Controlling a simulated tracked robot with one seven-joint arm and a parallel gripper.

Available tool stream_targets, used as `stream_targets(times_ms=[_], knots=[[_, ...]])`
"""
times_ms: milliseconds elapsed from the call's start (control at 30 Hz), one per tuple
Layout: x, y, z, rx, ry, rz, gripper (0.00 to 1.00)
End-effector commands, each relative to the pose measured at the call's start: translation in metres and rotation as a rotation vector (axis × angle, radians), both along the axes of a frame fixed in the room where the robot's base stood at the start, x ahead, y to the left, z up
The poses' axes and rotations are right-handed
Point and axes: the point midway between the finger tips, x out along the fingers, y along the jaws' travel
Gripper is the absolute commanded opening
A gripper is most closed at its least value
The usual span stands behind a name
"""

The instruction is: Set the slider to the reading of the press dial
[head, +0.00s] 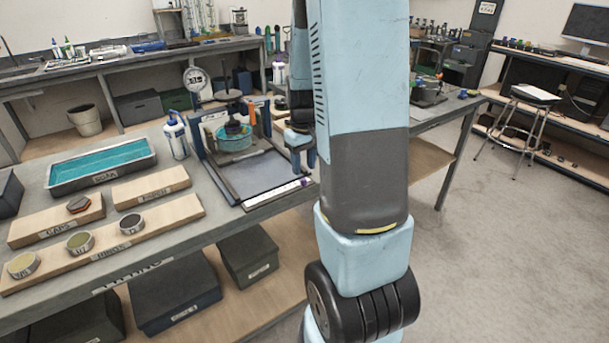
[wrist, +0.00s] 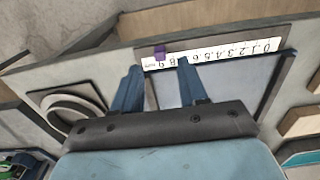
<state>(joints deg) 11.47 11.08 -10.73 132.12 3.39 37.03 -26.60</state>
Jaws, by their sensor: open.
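The slider is a small purple block (wrist: 160,52) on a white numbered scale (wrist: 220,50) in the wrist view, near the 9 end. In the head view the scale (head: 275,194) runs along the front edge of the press base. My gripper (wrist: 159,65) is open and empty, its two blue fingertips on either side of the slider's position along the scale. I cannot tell whether they touch it. My gripper (head: 303,168) also shows in the head view, over the scale's right end. The press dial (head: 195,79) is a round white face at the back; its needle is too small to read.
A white bottle (head: 176,136) stands left of the press. A tray of teal liquid (head: 102,184) and wooden boards (head: 105,242) with several round weights lie further left on the bench. My arm hides the bench right of the press.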

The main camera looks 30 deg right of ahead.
Motion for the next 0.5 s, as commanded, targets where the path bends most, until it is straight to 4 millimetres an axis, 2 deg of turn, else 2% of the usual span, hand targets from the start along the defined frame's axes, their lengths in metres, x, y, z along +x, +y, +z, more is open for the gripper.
stream_targets(times_ms=[100,200,500], knots=[[-0.001,0.0,-0.019,0.001,0.005,0.0,0.43],[0.0,0.0,-0.03,0.001,0.003,0.0,0.43],[0.0,0.0,-0.043,0.0,0.0,0.001,0.43]])
